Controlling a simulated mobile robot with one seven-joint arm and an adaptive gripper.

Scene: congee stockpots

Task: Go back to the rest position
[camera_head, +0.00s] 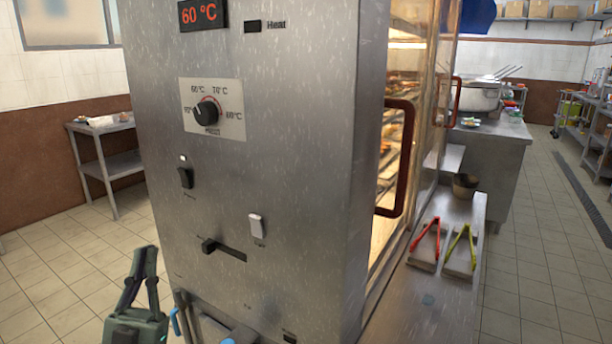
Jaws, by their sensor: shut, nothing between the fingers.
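My gripper (146,254) is in the lower left, dark green-grey, with its fingers pointing up. The fingers are together and nothing shows between them. It stands in front of the floor, left of the steel warming cabinet (290,130), apart from the cabinet's front as far as I can see. The cabinet carries a red 60 °C display (200,14), a black dial (207,112), a black switch (186,178), a white switch (257,226) and a dark slider lever (209,246).
A steel side table (112,165) stands at the left wall. Red tongs (427,240) and yellow-green tongs (460,245) lie on the ledge right of the cabinet, near a dark bowl (465,186). A large pot (478,97) is behind. The right floor (540,240) is clear.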

